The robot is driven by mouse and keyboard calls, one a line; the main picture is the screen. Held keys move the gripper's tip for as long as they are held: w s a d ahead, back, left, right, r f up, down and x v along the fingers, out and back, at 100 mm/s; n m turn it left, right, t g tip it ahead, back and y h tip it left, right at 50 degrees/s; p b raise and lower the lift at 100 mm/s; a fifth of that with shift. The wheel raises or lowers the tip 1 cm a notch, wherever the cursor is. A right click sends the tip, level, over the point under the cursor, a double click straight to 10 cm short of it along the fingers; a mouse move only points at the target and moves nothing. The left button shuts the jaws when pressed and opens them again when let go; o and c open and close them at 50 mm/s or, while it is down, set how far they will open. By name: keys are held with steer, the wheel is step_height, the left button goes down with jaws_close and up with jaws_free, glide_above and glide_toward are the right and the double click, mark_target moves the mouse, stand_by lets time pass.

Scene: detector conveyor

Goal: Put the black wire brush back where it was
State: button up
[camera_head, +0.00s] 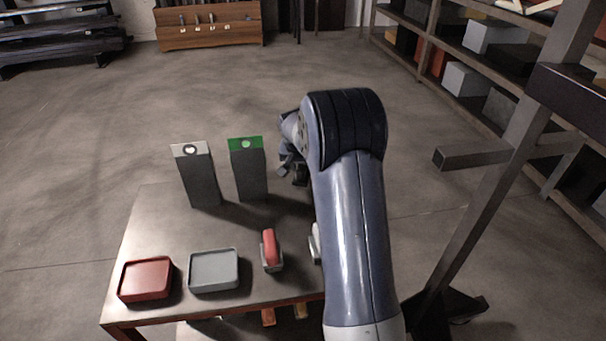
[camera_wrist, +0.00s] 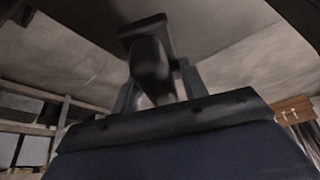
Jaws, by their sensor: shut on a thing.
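My gripper (camera_wrist: 158,85) is shut on a black object, the black wire brush (camera_wrist: 148,62), which shows dark between the two fingers in the wrist view. In the head view my gripper (camera_head: 291,166) is partly hidden behind my arm, beyond the table's far right part, right of the green-topped post. The brush is hard to make out there.
A grey-topped post (camera_head: 200,180) and a green-topped post (camera_head: 248,172) stand at the table's back. A red tray (camera_head: 146,279) and a grey tray (camera_head: 214,271) lie at the front left. A metal frame (camera_head: 485,185) and shelves (camera_head: 480,75) stand at the right.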

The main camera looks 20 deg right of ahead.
step_height(320, 180, down, 3)
steer(key=shift+r, duration=0.1)
steer(key=o, duration=0.9)
steer(key=v, duration=1.2)
steer(key=shift+b, duration=0.3)
